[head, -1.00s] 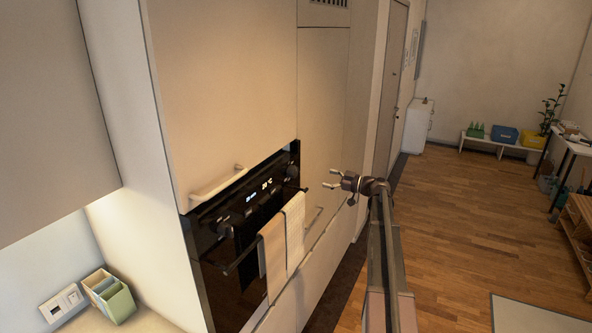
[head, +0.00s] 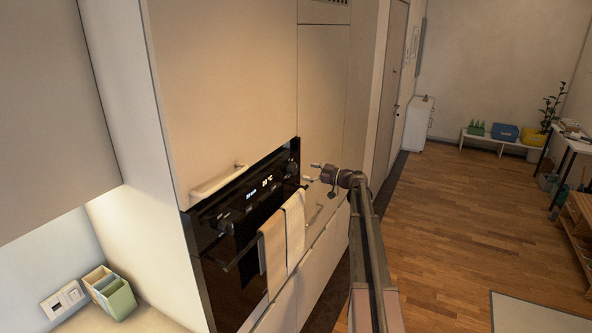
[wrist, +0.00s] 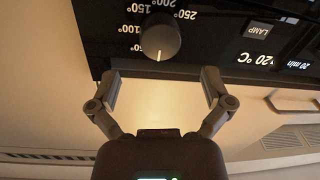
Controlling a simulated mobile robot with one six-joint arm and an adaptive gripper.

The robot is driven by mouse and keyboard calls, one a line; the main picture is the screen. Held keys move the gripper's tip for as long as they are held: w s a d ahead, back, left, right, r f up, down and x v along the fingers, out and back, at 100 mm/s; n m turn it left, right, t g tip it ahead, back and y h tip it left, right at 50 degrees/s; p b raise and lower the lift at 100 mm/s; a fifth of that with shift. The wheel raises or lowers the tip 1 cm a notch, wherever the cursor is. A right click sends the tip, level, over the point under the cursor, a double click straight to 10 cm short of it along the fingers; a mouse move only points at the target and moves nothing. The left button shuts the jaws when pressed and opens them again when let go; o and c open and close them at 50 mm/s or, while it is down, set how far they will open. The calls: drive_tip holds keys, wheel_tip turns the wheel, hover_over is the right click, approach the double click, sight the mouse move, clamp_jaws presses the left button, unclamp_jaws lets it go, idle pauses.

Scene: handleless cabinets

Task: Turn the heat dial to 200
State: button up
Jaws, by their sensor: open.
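The heat dial (wrist: 160,38) is a dark round knob on the black oven panel, upside down in the wrist view. Its white mark points to the bottom of the picture, and the 200° label stands at the top, opposite the mark. In the head view the dial (head: 292,168) is at the panel's far right end. My gripper (wrist: 161,80) is open and empty, its fingertips spread to either side just below the dial and apart from it. In the head view my gripper (head: 310,174) is in front of the panel's far end.
A lit display (wrist: 265,61) and a LAMP button (wrist: 257,30) are beside the dial. Another knob (head: 222,226) is at the panel's near end. Towels (head: 284,238) hang on the oven's bar handle (head: 236,262) below.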

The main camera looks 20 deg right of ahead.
sight(296, 169)
drive_tip(key=shift+x, duration=2.95)
drive_tip(key=c, duration=1.1)
